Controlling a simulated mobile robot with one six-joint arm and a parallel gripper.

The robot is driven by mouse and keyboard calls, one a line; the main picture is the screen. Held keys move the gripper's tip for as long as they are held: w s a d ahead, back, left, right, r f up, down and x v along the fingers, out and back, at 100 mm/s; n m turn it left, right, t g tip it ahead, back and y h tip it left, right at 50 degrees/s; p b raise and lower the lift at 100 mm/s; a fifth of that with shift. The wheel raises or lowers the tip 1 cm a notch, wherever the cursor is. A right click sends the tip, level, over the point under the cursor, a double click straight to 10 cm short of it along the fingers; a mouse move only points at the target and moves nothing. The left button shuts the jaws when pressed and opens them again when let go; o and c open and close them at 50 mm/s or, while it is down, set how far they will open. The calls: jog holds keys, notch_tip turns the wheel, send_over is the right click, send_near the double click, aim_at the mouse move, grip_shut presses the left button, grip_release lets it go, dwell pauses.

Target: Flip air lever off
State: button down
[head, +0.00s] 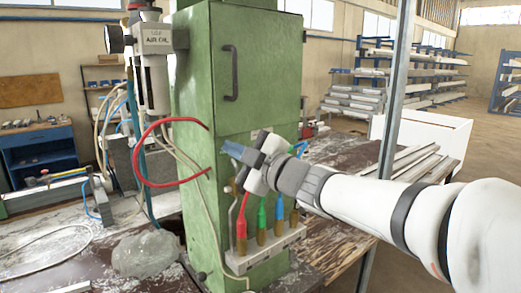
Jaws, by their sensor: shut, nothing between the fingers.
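My gripper (236,152) reaches in from the right, in front of the green cabinet (198,160). Its blue tip points left and is shut and empty. Below it, a grey bracket (266,251) on the cabinet carries a row of coloured handles: red (242,215), green (262,217) and blue (279,212). My gripper is above this row and looks apart from it. A unit labelled "AIR OIL" (155,40) is at the cabinet's upper left. I cannot tell which part is the air lever, or its position.
A red hose (136,160) loops beside the cabinet's left side. A cloudy, crumpled lump (147,254) lies on the bench at the lower left. A grey post (396,85) rises behind my arm. Long pale profiles (415,163) lie at the right.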

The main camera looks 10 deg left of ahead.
jog(key=shift+w+d+f, duration=0.4)
jog(key=shift+d, duration=0.2)
jog(key=shift+w+d+f, duration=0.35)
jog(key=shift+d+f, duration=0.05)
jog(key=shift+d, duration=0.15)
